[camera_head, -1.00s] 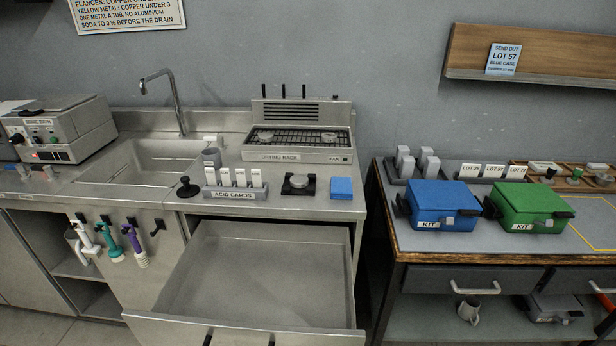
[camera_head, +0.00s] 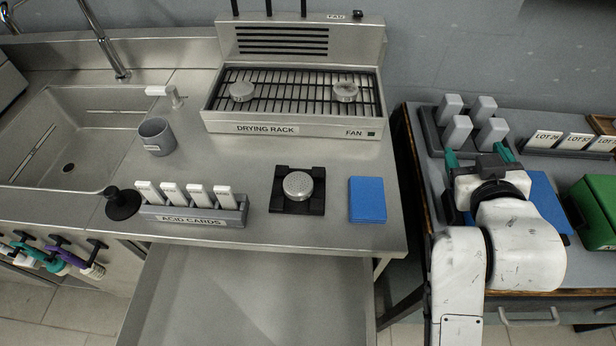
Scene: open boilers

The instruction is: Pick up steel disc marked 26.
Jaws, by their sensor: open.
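Two round steel discs lie on the drying rack (camera_head: 290,95), a left disc (camera_head: 242,91) and a right disc (camera_head: 345,91). Another round metal disc (camera_head: 298,185), with a dotted top, sits on a black holder (camera_head: 283,206) on the steel counter. I cannot read the number 26 on any of them. My gripper (camera_head: 478,156) has teal fingertips, is open, and is right of the counter above the neighbouring bench, apart from all the discs. No object shows between its fingers.
A blue pad (camera_head: 367,200) lies right of the black holder. An acid cards rack (camera_head: 190,212), a black knob-topped item (camera_head: 122,203) and a grey cup (camera_head: 157,136) stand to the left. An open drawer (camera_head: 245,300) juts out below the counter. Grey blocks (camera_head: 457,133) stand beyond my gripper.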

